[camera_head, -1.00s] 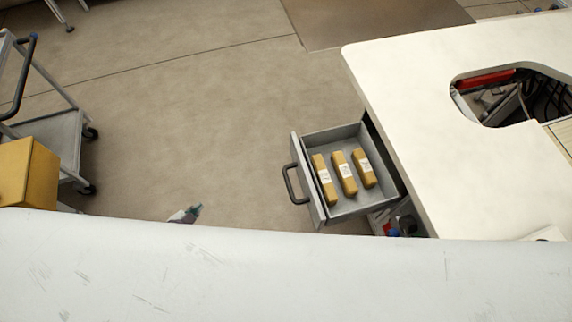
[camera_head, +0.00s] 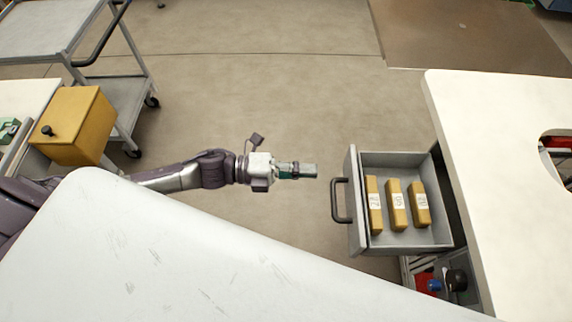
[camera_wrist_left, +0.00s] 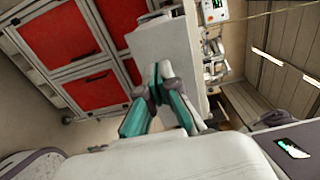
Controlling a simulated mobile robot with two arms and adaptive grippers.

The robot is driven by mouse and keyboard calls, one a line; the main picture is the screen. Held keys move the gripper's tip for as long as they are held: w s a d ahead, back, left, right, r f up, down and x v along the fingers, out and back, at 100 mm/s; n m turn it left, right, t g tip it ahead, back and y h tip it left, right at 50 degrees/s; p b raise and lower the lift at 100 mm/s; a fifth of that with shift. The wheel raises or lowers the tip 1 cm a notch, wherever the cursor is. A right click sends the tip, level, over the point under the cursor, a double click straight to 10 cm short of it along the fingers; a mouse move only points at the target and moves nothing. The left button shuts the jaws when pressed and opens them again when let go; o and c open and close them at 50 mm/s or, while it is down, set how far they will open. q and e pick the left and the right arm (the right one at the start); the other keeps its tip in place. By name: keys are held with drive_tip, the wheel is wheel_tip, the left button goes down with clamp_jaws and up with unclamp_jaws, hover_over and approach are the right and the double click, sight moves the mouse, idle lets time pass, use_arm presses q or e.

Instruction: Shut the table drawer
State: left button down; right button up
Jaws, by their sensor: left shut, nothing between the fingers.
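The table drawer (camera_head: 405,157) is pulled out from the left side of the white table (camera_head: 475,130). Its front panel with a dark handle (camera_head: 338,200) faces my left gripper. Several tan boxes with white labels, three of them, lie inside it, one being the leftmost box (camera_head: 373,205). My left gripper (camera_head: 314,171) is shut and empty, a short way left of the handle and apart from it. In the left wrist view its fingers (camera_wrist_left: 158,85) meet in front of a pale flat panel. My right gripper is not in view.
A grey cart (camera_head: 125,95) and a yellow box (camera_head: 80,125) stand at the left. A white surface (camera_head: 200,260) fills the foreground. An open shelf with dark items (camera_head: 455,280) lies below the drawer. The floor between cart and drawer is clear.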

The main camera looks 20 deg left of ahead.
sight(428, 171)
use_arm(q)
drive_tip(key=p+x, duration=0.1)
drive_tip(key=x, duration=0.5)
drive_tip(key=shift+d, duration=0.15)
drive_tip(key=shift+d, duration=0.1)
drive_tip(key=b+x, duration=0.2)
drive_tip(key=x, duration=1.5)
drive_tip(key=shift+w+d+f, duration=0.2)
drive_tip(key=shift+d, duration=0.15)
drive_tip(key=shift+w+d, duration=0.1)
drive_tip(key=shift+d, duration=0.25)
drive_tip(key=shift+r, duration=0.25)
